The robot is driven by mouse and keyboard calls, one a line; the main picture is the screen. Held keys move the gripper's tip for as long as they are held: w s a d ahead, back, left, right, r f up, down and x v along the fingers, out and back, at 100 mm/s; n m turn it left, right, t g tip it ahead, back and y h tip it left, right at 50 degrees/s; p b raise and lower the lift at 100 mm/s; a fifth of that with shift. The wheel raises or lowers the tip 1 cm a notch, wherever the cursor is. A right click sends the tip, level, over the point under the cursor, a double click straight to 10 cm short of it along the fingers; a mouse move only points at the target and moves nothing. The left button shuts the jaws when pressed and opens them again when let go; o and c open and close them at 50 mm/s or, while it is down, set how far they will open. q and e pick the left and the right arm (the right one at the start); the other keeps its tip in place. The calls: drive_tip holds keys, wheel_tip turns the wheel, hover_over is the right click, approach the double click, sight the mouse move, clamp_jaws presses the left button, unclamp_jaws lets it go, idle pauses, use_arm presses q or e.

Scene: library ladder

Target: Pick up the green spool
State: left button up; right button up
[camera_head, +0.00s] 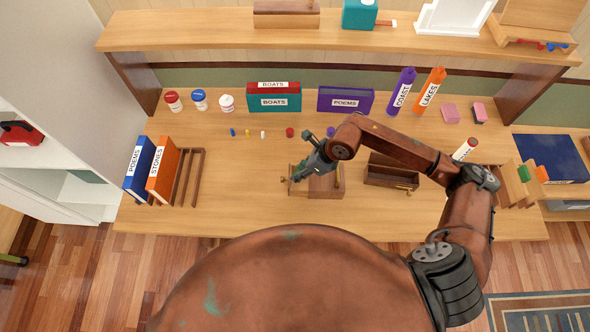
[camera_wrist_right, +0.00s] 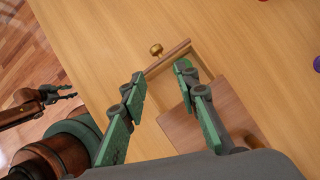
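The brass knob (camera_wrist_right: 156,49) lies just beyond the fingertips. My left gripper (camera_wrist_right: 62,94) shows at the left of the wrist view, over the floor, fingers apart and empty. The right fingers hide part of the box.
A red spool (camera_head: 290,132) and a purple spool (camera_head: 331,132) stand behind the box. A second open wooden box (camera_head: 391,172) is to its right. Upright books (camera_head: 162,172) stand at the left. A raised shelf (camera_head: 215,32) spans the back. The table's front left is clear.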

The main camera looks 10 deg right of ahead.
drive_tip(key=d+f, duration=0.1)
drive_tip(key=w+d+f+h, duration=0.1)
drive_tip(key=shift+w+d+f, duration=0.2)
drive_tip(key=shift+w+d, duration=0.05)
drive_tip(key=shift+d, duration=0.05)
drive_tip(key=shift+x, duration=3.05)
drive_tip(key=shift+c, duration=0.6)
drive_tip(key=c, duration=0.4)
